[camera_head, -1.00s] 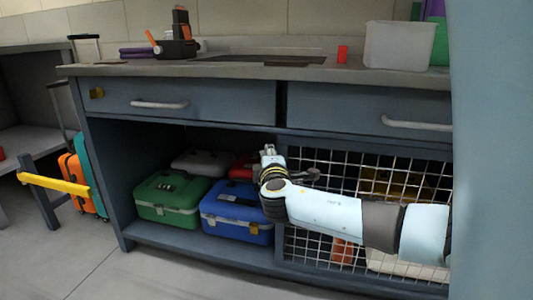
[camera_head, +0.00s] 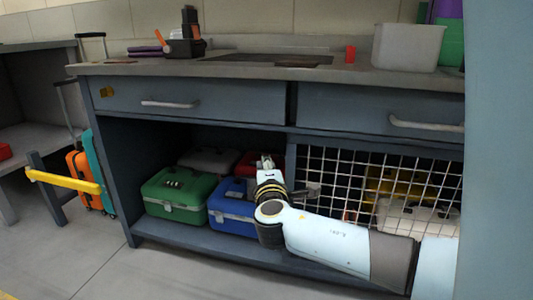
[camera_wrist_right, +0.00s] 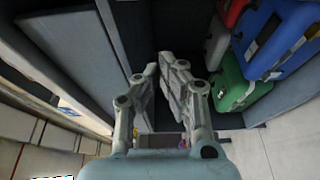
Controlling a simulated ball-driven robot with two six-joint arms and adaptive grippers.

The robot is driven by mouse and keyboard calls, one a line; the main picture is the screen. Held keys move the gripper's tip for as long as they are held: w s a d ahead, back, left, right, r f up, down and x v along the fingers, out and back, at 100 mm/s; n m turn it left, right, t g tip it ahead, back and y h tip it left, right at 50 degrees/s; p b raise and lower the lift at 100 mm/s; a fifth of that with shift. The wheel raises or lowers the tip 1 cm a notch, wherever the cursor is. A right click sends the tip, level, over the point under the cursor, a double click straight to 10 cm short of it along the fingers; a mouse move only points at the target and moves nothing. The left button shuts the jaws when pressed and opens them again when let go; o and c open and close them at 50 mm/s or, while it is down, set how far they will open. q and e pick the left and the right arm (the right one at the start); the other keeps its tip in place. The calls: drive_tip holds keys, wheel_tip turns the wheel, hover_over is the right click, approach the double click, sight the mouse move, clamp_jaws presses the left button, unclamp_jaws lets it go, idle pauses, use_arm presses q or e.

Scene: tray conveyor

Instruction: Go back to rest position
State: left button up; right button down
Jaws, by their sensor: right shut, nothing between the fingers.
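My right arm crosses the front of the counter from the lower right in the head view. Its gripper (camera_head: 267,162) is before the open shelf, beside the blue case (camera_head: 230,211) and in front of part of the red case (camera_head: 247,163). The blue case (camera_wrist_right: 268,42) and a green case (camera_wrist_right: 229,88) show there at the upper right, apart from the fingers. My left gripper is in neither view.
The green case (camera_head: 178,196) and a grey case (camera_head: 209,159) sit on the shelf. A wire mesh door (camera_head: 340,178) is behind my arm. Drawer handles (camera_head: 170,104) stick out above. A yellow bar (camera_head: 62,181) and suitcases (camera_head: 78,178) stand left. Floor in front is clear.

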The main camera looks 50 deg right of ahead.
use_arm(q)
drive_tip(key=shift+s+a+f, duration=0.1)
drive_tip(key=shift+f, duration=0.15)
use_arm(e)
drive_tip(key=shift+v, duration=0.85)
drive_tip(key=shift+s, duration=0.1)
